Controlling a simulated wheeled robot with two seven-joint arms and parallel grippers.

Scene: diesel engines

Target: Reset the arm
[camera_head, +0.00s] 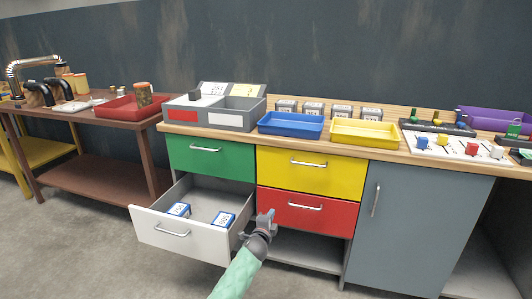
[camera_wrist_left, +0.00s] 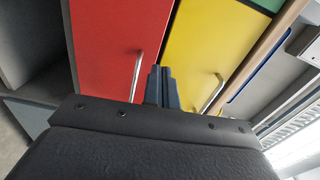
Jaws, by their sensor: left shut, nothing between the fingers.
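My left gripper (camera_head: 265,218) is shut and empty, in front of the cabinet near the lower left of the red drawer (camera_head: 304,211). In the left wrist view its closed fingers (camera_wrist_left: 161,88) point at the red drawer (camera_wrist_left: 112,50) and the yellow drawer (camera_wrist_left: 207,45). I cannot tell if they touch anything. My left arm's green sleeve (camera_head: 238,275) comes in from the bottom of the head view. My right gripper does not show.
The white drawer (camera_head: 160,231) stands open left of my gripper, with two blue-and-white boxes (camera_head: 222,219) inside. Blue (camera_head: 291,125) and yellow (camera_head: 365,133) trays sit on the wooden top. A brown table (camera_head: 85,117) stands at left. The floor in front is clear.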

